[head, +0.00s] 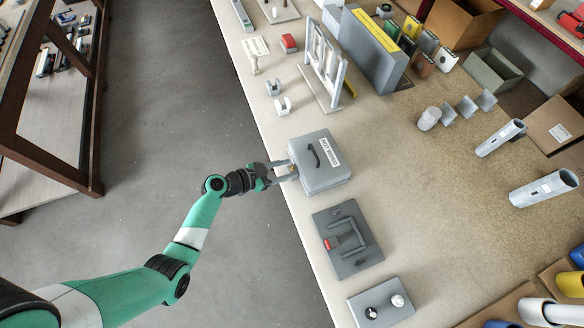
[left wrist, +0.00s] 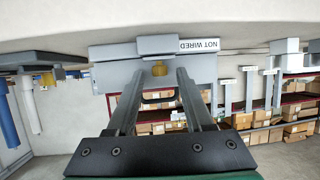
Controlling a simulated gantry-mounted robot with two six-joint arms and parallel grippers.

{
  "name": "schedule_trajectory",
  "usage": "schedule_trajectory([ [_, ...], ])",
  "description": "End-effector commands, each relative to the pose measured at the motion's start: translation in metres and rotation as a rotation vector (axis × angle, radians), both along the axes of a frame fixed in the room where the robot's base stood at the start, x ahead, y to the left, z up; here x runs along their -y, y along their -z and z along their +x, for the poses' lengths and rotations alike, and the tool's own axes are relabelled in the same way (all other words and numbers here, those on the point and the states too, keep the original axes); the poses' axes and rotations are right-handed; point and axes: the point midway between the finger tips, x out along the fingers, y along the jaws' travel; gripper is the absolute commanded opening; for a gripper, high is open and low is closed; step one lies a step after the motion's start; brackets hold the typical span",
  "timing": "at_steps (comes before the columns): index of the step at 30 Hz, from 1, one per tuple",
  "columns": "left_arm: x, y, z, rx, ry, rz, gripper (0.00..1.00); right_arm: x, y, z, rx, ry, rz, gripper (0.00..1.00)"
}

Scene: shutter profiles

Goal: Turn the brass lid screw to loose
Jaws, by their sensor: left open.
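A grey box (head: 320,178) with a dark handle on its lid and a "NOT WIRED" label (head: 330,152) sits near the bench's left edge. The box also shows upside down in the left wrist view (left wrist: 205,68). A small brass screw (left wrist: 159,68) is on the side of the box facing my gripper. My left gripper (head: 284,171) is open at that side. In the left wrist view its two fingers (left wrist: 162,76) reach toward the box, one to each side of the screw. I cannot tell whether they touch it. My right gripper is not in view.
A grey plate with a bent bar and red part (head: 348,240) lies nearer on the bench, and a plate with two knobs (head: 382,303) beyond that. A frame stand (head: 324,70) is farther back. Pale tubes (head: 545,188) lie at right. The middle bench is clear.

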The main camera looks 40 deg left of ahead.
Motion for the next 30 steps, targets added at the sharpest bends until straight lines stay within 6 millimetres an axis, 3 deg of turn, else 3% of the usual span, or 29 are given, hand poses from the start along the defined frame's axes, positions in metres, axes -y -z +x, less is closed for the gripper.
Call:
schedule_trajectory([
  [4, 0.0000, -0.0004, 0.0001, 0.000, 0.000, 0.000, 0.50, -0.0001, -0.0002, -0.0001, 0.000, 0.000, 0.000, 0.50],
  [12, 0.0000, -0.0004, 0.0000, 0.000, 0.000, 0.001, 0.01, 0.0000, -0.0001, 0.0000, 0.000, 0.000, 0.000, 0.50],
  [30, 0.0036, 0.0006, -0.0005, -0.007, -0.075, 0.002, 0.00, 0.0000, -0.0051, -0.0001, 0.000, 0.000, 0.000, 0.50],
])
